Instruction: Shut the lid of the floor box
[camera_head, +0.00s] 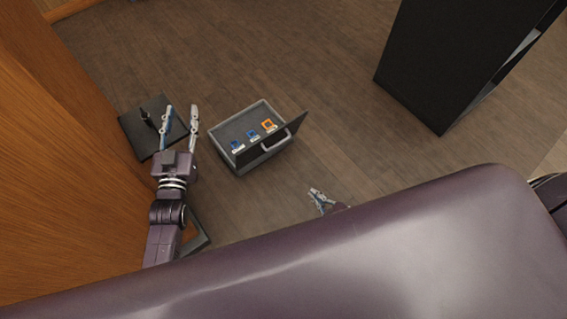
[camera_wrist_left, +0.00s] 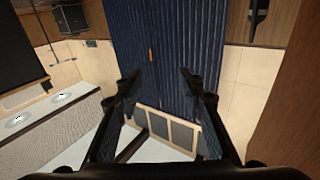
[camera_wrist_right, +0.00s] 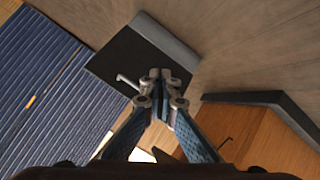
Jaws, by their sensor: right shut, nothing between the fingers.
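The grey floor box (camera_head: 224,147) stands on the wooden floor in the head view, with blue and orange sockets showing inside. Its dark lid (camera_head: 293,127) is open and stands tilted up along the near right side, with a pale handle (camera_head: 275,143) on its outer face. My left gripper (camera_head: 181,107) is open and empty, left of the box; its spread fingers also show in the left wrist view (camera_wrist_left: 158,78). My right gripper (camera_head: 318,194) is shut and empty, below and right of the lid, apart from it. A dark panel with a handle in the right wrist view appears to be the lid (camera_wrist_right: 135,55).
A black base plate with a short post (camera_head: 137,137) lies left of the box, by my left gripper. A wooden panel (camera_head: 60,160) borders the left side. A tall black cabinet (camera_head: 450,60) stands at the upper right. The floor between box and cabinet is clear.

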